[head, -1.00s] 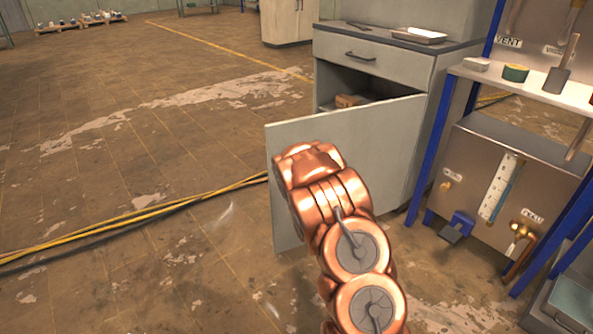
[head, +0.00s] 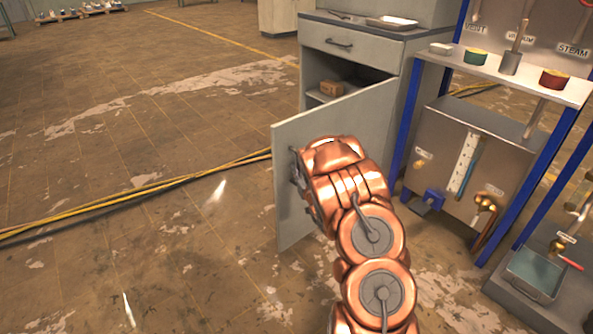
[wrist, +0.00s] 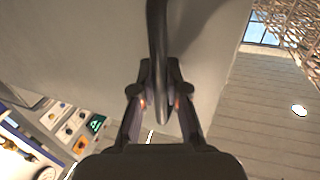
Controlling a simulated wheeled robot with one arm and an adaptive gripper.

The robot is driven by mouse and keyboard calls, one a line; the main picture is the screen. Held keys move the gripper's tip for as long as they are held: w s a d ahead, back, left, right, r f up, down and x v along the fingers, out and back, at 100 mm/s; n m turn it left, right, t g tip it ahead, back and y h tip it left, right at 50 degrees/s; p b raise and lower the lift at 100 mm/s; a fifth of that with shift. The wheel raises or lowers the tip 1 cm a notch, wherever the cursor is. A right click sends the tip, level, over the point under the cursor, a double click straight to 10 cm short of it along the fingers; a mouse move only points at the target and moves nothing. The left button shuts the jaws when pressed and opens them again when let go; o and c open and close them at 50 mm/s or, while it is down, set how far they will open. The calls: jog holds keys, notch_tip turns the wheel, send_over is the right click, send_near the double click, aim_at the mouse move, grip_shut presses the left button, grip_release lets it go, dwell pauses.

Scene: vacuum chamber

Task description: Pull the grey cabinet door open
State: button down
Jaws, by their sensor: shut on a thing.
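The grey cabinet door (head: 355,122) stands swung out from the grey cabinet (head: 365,45), its free edge toward the left. Part of the cabinet's inside shows behind it. My gripper (wrist: 160,100) is shut on the door's dark bar handle (wrist: 157,40) in the wrist view, with a finger on each side of it. In the head view my copper arm covers much of the door's front. There only a dark bit of the gripper and handle shows at the arm's left end.
A small brown box (head: 331,89) sits on the shelf inside the cabinet. A blue-framed rack (head: 398,150) with a shelf of tools stands close on the right. Yellow and black cables (head: 130,197) cross the floor at left. The floor left of the door is otherwise clear.

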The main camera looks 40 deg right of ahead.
jog(key=shift+r, duration=0.15)
jog(key=c, duration=1.2)
grip_release()
jog(key=v, duration=0.7)
jog(key=shift+s, duration=0.3)
